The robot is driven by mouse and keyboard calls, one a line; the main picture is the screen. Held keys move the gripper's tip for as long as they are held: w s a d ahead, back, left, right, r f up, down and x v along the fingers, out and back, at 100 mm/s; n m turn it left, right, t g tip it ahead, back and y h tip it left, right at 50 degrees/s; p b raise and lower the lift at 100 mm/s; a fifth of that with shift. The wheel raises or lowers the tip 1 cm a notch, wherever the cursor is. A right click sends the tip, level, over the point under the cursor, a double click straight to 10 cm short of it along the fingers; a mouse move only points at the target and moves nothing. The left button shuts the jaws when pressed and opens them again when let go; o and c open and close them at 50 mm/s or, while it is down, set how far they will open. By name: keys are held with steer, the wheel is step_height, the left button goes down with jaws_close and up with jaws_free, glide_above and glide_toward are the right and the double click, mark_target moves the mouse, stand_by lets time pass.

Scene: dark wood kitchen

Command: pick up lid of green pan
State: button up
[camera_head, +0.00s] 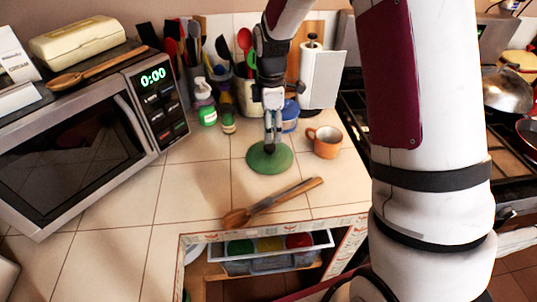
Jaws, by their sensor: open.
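A round green lid (262,163) lies on the white tiled counter, between the microwave and the stove. No green pan can be made out for sure.
An orange mug (326,142) stands close to the right of the lid. A wooden spoon (272,203) lies in front, near the counter edge. Bottles (205,103) and utensil holders stand behind. A microwave (85,135) is at left. An open drawer (270,262) is below.

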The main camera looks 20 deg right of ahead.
mark_target(270, 146)
step_height(270, 146, down, 2)
steer(key=shift+f, duration=0.15)
steer(key=f, duration=0.2)
steer(key=f+p, duration=0.1)
steer(key=f, duration=0.1)
steer(key=shift+s+a, duration=0.25)
steer(key=shift+s, duration=0.1)
steer(key=shift+w+f, duration=0.1)
steer(key=shift+f, duration=0.4)
jaws_close()
steer(key=shift+r, duration=0.15)
